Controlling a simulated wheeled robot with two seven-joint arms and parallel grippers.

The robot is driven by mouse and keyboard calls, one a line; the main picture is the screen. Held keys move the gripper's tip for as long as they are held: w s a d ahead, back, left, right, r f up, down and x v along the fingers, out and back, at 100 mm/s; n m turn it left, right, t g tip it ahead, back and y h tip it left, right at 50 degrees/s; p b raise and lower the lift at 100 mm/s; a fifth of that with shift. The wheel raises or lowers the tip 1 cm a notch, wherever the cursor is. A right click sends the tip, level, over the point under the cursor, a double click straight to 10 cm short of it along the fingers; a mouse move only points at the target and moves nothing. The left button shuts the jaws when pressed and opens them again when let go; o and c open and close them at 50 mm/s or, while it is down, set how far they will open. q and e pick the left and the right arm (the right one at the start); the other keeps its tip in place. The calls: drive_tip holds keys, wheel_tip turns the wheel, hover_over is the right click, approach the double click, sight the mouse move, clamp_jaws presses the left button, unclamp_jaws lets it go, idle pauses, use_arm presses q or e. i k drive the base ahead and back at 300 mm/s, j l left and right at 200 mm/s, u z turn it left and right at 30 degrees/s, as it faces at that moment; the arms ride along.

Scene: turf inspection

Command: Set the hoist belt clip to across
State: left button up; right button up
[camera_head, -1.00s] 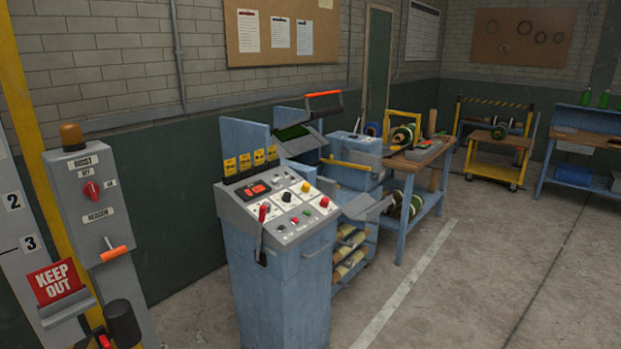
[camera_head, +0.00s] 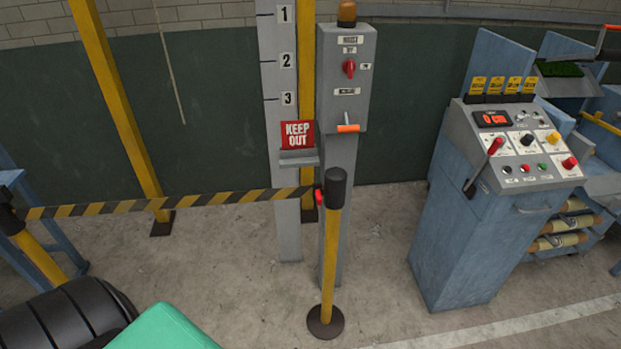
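A black and yellow striped belt (camera_head: 170,204) runs across at the hoist, from a black-topped yellow post (camera_head: 35,250) at the left edge to a second yellow post (camera_head: 329,265). The red belt clip (camera_head: 319,196) is at the belt's right end, against the left side of the second post's black head (camera_head: 336,187). I cannot tell whether it is latched there. The grey hoist control box (camera_head: 345,80) stands behind this post, with a red knob (camera_head: 349,68) and an orange-handled lever (camera_head: 348,128). Neither gripper is in view.
A red KEEP OUT sign (camera_head: 298,135) sits on a small ledge by the numbered column (camera_head: 288,200). A blue control console (camera_head: 470,230) stands right. A black tyre (camera_head: 65,320) and green bodywork (camera_head: 165,330) fill the lower left. Floor between post and console is clear.

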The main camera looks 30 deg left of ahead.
sight(317, 194)
drive_tip(key=u, duration=1)
